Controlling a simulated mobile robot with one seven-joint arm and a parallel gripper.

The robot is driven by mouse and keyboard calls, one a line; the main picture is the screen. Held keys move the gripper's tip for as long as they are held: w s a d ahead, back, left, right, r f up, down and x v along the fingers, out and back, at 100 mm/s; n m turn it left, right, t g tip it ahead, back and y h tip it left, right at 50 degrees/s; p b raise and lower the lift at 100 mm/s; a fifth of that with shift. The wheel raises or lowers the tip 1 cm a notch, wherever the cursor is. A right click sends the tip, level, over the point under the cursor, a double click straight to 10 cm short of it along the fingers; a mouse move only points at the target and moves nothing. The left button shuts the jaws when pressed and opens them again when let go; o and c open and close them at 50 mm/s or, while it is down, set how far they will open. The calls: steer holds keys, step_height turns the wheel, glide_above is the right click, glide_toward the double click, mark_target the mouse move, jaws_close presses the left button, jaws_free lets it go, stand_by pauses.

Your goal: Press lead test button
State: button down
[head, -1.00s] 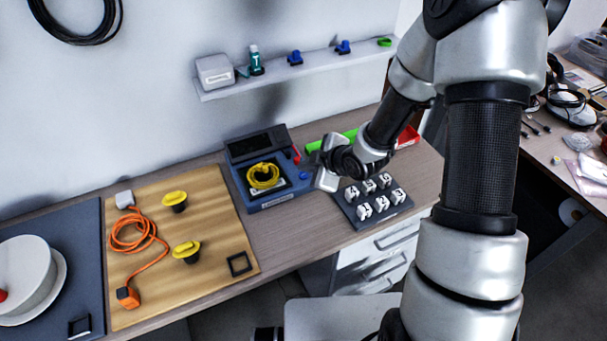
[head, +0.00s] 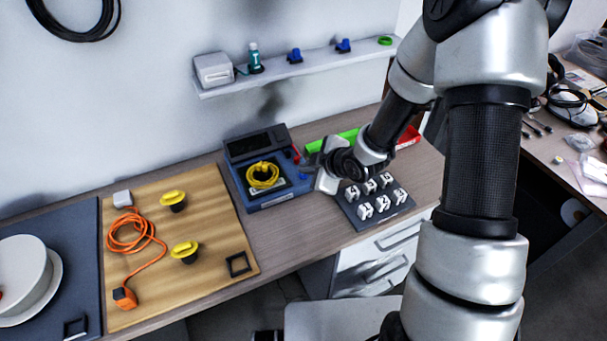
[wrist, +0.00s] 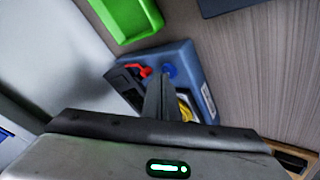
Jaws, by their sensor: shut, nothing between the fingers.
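The blue tester (head: 263,203) stands on the bench against the wall, with a dark raised panel and a coiled yellow lead (head: 263,176) on its top. A blue round button (head: 304,176) is at its right side, with a red part (head: 296,156) behind it. My gripper (head: 305,161) is at the tester's right end, fingers pointing left. In the wrist view, my closed fingers (wrist: 159,82) lie over the tester (wrist: 190,62), between the red part (wrist: 144,71) and the blue button (wrist: 170,71). I cannot tell whether they touch anything. The yellow lead is partly hidden behind them.
A green bin (head: 333,140) and a red bin (head: 407,137) are behind my wrist. A dark tray of white clips (head: 395,210) is in front of it. A wooden board (head: 215,280) with an orange cable lies left. A shelf (head: 300,68) hangs above.

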mark_target(307, 178)
steer(key=shift+f, duration=0.3)
steer(key=shift+r, duration=0.15)
stand_by(0.4)
steer(key=shift+r+p, duration=0.35)
steer(key=shift+r, duration=0.4)
steer(key=shift+r+p, duration=1.95)
steer(key=shift+r, duration=0.55)
